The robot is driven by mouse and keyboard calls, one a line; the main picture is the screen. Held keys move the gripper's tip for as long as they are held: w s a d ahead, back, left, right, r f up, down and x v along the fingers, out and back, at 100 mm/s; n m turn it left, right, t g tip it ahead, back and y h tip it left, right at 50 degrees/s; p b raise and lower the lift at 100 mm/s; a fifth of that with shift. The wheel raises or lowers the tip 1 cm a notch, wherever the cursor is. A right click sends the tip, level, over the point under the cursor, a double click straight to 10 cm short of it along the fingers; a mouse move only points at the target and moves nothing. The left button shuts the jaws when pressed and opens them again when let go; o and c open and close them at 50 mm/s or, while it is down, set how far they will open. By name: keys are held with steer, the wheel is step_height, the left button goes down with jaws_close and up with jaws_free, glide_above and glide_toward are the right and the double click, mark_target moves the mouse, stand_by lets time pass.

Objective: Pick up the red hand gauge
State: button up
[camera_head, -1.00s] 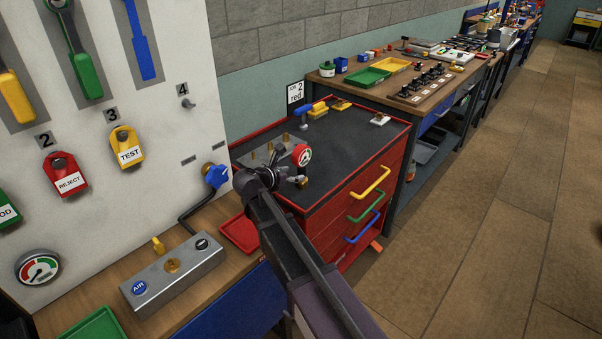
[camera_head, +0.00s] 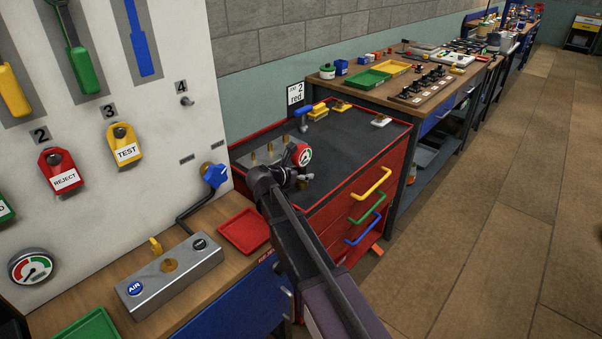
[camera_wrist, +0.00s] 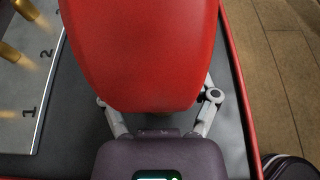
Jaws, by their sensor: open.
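The red hand gauge (camera_head: 301,154) stands on the dark top of the red drawer cabinet, with its round white, red and green dial showing in the head view. In the wrist view its red body (camera_wrist: 145,50) fills the upper middle, very close to the camera. My gripper (camera_head: 295,179) is at the gauge, low beside it in the head view. In the wrist view the open fingers show on either side below the red body. The fingertips and the gauge's lower part are largely hidden, so I cannot tell whether they touch.
A metal plate with brass pegs (camera_head: 262,156) lies left of the gauge. A blue-handled valve (camera_head: 304,115) and yellow pieces (camera_head: 318,111) stand at the cabinet's back. A red tray (camera_head: 243,231) lies on the wooden bench. The cabinet's right top is mostly clear.

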mark_target(302, 161)
stand_by(0.5)
jaws_close()
steer(key=shift+r, duration=0.15)
step_height(302, 161, up, 2)
steer(key=p, duration=0.2)
steer(key=shift+r+p, duration=0.1)
steer(key=shift+p, duration=0.2)
steer(key=shift+r+p, duration=0.85)
steer(key=s+a, duration=0.1)
steer(key=s, duration=1.5)
steer(key=shift+a+r+p, duration=0.3)
steer(key=shift+r+p, duration=0.1)
